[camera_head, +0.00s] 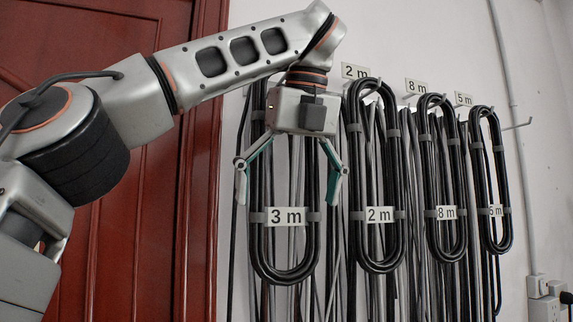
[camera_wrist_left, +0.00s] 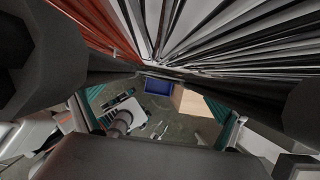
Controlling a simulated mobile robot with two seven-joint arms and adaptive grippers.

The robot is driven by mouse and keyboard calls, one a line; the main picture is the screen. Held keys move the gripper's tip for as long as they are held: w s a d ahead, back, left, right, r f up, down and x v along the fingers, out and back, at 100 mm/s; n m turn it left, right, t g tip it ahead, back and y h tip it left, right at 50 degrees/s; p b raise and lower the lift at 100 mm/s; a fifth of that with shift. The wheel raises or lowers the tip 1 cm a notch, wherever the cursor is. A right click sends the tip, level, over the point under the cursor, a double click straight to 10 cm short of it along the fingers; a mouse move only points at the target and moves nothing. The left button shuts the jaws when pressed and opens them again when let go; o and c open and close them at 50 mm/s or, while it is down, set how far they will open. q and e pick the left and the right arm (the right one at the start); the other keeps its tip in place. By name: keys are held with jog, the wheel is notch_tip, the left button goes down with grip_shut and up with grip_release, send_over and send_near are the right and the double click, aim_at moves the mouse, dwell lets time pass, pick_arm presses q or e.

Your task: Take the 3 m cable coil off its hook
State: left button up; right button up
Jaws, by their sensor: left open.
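The 3 m cable coil (camera_head: 262,245) is a long black loop with a white "3 m" label, hanging against the wall at the left end of the row. Its top and its hook are hidden behind my left gripper (camera_head: 290,186). That gripper is open and points down in front of the coil, its two fingers spread about as wide as the loop, above the label. I cannot tell whether it touches the coil. In the left wrist view, the open fingers frame the floor, and dark cables (camera_wrist_left: 240,45) run close along the top. My right gripper is in neither view.
To the right hang the 2 m coil (camera_head: 361,250), the 8 m coil (camera_head: 433,235) and the 5 m coil (camera_head: 484,225), close together, with loose cables behind. A red panelled door (camera_head: 130,230) is at the left. A blue bin (camera_wrist_left: 158,87) stands on the floor below.

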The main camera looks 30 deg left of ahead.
pick_arm(q)
jog(key=shift+x, duration=1.4)
jog(key=shift+d, duration=0.1)
jog(key=c, duration=1.4)
jog(key=shift+r, duration=0.15)
